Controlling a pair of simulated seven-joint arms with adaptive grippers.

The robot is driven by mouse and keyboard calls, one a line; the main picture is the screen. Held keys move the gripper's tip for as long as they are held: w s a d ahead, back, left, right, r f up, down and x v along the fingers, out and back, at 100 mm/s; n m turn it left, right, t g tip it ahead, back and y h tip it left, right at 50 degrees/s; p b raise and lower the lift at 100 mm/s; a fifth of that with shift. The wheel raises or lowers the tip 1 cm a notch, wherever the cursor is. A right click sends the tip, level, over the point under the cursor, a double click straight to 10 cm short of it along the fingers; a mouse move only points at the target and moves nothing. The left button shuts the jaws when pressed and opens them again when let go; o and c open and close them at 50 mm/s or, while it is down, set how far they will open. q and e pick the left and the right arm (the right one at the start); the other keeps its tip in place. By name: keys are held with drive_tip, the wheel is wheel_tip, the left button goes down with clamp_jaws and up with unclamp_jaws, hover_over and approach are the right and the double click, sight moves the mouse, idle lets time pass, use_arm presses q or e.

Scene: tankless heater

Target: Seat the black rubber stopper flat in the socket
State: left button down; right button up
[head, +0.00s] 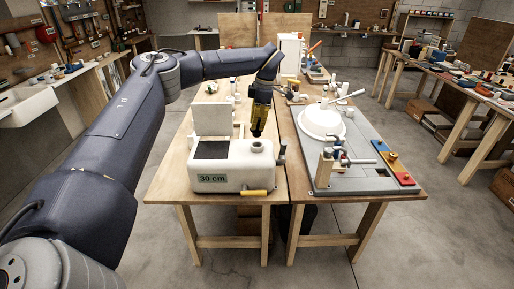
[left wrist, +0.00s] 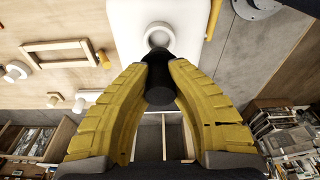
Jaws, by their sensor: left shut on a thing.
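My left gripper (head: 258,128) hangs above the white box (head: 232,182), with its yellow fingers pointing down. In the left wrist view its fingers (left wrist: 162,80) are closed on the black rubber stopper (left wrist: 160,88), a dark cylinder between the fingertips. A round raised socket (head: 258,147) with a dark opening is on the box's top, at the right, below the gripper. In the left wrist view the socket (left wrist: 158,35) is a pale ring just beyond the stopper. The stopper appears apart from it. My right gripper is not in view.
The box has a "30 cm" label, a dark panel, an upright white plate (head: 212,117) and a yellow handle (head: 254,192). A dark cylindrical part (head: 281,150) stands at its right. A grey board (head: 345,180) with a white round dish (head: 321,122) and fittings covers the right table.

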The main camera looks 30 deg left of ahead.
sight(257, 131)
use_arm(q)
drive_tip(key=shift+f, duration=0.2)
idle(0.4)
drive_tip(key=shift+f, duration=1.5)
drive_tip(key=shift+f, duration=1.55)
idle(2.2)
drive_tip(key=c, duration=1.3)
unclamp_jaws()
drive_tip(key=shift+r, duration=0.15)
drive_tip(key=r, duration=0.4)
drive_tip(key=d+r, duration=0.1)
drive_tip(key=r, duration=0.2)
drive_tip(key=w+r, duration=0.1)
drive_tip(key=r, duration=0.3)
drive_tip(key=shift+d+r, duration=0.2)
drive_tip(key=shift+r, duration=0.1)
